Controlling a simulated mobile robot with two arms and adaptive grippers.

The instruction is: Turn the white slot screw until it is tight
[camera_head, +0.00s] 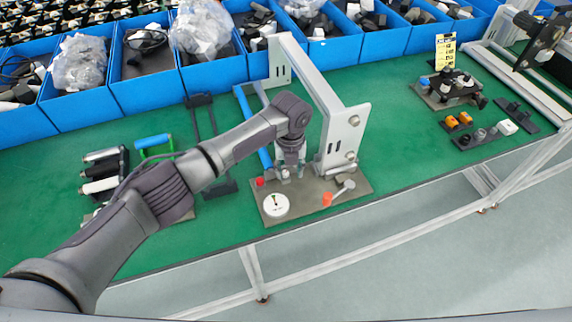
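A white round disc (275,204) with a short dark mark on its face lies at the front left of a grey-brown plate (303,214) on the green bench. I cannot tell whether it is the slot screw or a dial. My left gripper (288,173) points down over the back of this plate, behind the disc and apart from it. Small pale parts show at its fingertips; the finger gap and any slot screw under it are too small to make out. My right gripper is not in view.
A grey metal frame (333,113) stands close behind and right of my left gripper. A red knob (259,182), an orange-red part (327,199) and a grey lever (345,187) are on the plate. Blue bins (215,76) line the back.

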